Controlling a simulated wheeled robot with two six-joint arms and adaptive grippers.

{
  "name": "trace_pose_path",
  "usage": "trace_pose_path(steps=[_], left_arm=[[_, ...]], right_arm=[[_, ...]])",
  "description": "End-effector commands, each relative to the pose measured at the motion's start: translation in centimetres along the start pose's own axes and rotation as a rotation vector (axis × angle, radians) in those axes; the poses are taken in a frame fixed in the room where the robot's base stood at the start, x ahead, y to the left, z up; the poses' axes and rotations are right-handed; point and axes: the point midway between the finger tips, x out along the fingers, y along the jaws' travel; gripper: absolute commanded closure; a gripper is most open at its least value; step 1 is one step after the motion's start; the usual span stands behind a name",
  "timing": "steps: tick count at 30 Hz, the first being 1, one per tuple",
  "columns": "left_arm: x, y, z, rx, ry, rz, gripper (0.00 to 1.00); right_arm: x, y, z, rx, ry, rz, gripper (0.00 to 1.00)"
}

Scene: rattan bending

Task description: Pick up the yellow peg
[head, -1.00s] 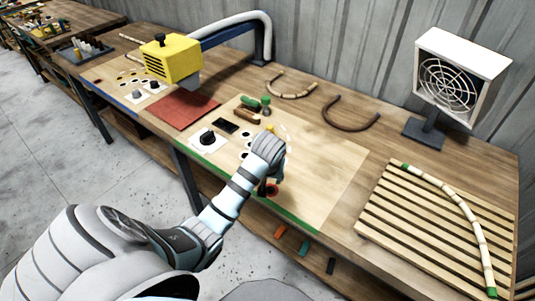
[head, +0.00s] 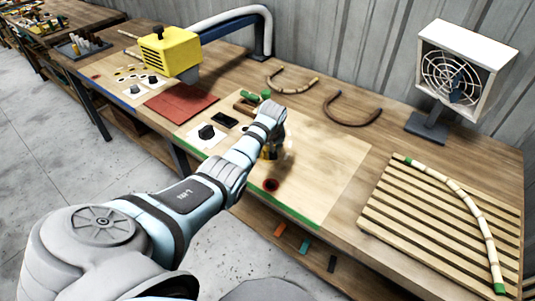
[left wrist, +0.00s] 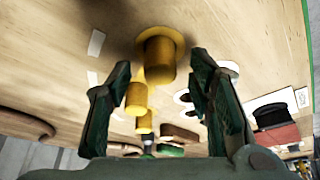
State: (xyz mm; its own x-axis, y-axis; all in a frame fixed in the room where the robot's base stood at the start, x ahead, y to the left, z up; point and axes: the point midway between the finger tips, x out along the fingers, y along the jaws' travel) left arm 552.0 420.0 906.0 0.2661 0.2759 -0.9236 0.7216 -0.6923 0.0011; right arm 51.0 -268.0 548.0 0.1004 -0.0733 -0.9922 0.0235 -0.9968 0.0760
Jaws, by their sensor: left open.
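My left gripper (head: 273,148) hangs over the light wooden board on the bench, mostly hidden behind its own wrist. In the left wrist view it (left wrist: 160,64) is open, with one dark finger at each side. A yellow peg (left wrist: 158,56) on a round yellow base stands between the fingertips, apart from both as far as I can tell. Two more yellow pieces, a nearer peg (left wrist: 138,97) and a smaller one (left wrist: 145,122), show below it in that view. In the head view only a bit of yellow (head: 267,153) shows beside the gripper. My right gripper is out of view.
A black knob (head: 207,131), a red mat (head: 180,106) and a yellow machine (head: 170,52) are to the left. Bent rattan pieces (head: 352,108) lie behind. A slatted rack (head: 425,222) and fan (head: 455,80) are right.

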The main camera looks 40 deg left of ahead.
Motion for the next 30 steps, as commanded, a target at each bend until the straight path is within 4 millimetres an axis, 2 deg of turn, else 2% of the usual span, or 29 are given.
trace_pose_path(steps=[1,2,8,16,25,30], left_arm=[[1.0,0.0,0.2,0.0,-0.002,-0.001,0.53],[1.2,0.0,0.2,0.0,-0.002,-0.001,0.53],[1.0,0.0,0.1,0.001,0.0,0.0,0.54],[1.0,-0.1,0.1,0.001,0.0,-0.001,0.97],[0.8,0.0,0.0,0.001,0.0,-0.001,0.97],[-0.8,0.0,-0.7,0.001,0.002,0.0,0.97]], right_arm=[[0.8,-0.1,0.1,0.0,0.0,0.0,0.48],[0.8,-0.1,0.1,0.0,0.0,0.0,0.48],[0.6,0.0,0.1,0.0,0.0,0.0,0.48],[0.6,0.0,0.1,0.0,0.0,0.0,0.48],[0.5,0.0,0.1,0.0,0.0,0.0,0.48],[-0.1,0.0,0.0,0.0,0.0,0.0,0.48]])
